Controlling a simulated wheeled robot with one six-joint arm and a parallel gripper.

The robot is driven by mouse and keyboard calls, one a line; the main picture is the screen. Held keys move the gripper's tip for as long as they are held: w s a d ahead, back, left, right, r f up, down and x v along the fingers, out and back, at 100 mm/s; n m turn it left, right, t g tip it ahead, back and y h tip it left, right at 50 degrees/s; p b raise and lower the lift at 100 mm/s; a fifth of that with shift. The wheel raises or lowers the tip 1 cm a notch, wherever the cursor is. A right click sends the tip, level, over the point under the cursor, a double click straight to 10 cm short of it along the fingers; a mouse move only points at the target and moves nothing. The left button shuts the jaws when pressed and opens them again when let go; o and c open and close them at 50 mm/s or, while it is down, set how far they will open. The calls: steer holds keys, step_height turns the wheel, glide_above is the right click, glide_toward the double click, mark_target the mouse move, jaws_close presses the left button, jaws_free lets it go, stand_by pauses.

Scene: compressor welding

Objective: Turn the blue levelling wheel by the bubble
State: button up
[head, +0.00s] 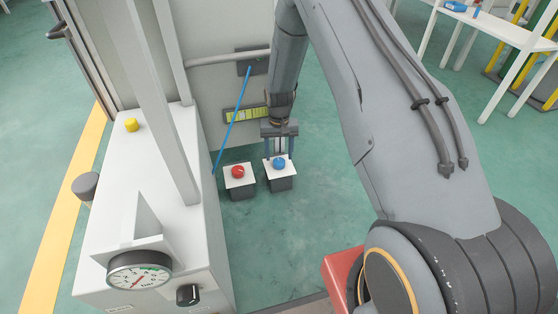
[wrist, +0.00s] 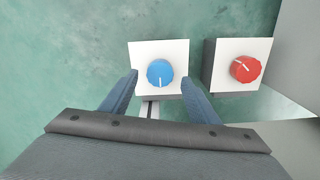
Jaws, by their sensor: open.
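The blue levelling wheel (head: 280,163) sits on a white-topped dark block at the foot of the cabinet. In the wrist view the blue wheel (wrist: 160,73) has a white mark pointing toward the bottom of the picture. My gripper (head: 280,151) points down at it, and in the wrist view its open fingers (wrist: 162,90) stand on either side of the wheel, apart from it. A red wheel (wrist: 246,69) on a similar block is to the right there, and left of the blue one in the head view (head: 238,171). The yellow-green bubble vial (head: 247,114) is on the cabinet face; its bubble is too small to read.
A thin blue rod (head: 232,120) slants down across the cabinet face, left of my gripper. A white bench (head: 208,230) with a gauge (head: 140,271), black knob (head: 188,294) and yellow button (head: 131,124) stands at left. Green floor is clear in front of the blocks.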

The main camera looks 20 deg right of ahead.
mark_target(279, 163)
steer(key=shift+f+b, duration=0.45)
steer(key=shift+f, duration=1)
steer(key=c, duration=1)
steer(key=shift+c, duration=0.2)
steer(key=shift+n+p, duration=0.3)
steer(key=shift+p, duration=0.05)
steer(key=n+p, duration=0.3)
steer(key=n, duration=0.1)
steer(key=shift+r+n, duration=0.15)
steer(key=shift+n, duration=0.15)
steer(key=n+p, duration=0.3)
steer(key=n, duration=0.3)
steer(key=n+p, duration=0.1)
steer(key=n, duration=0.5)
steer(key=shift+n, duration=0.4)
steer(key=n+p, duration=0.1)
steer(key=n, duration=0.4)
steer(key=shift+n, duration=0.3)
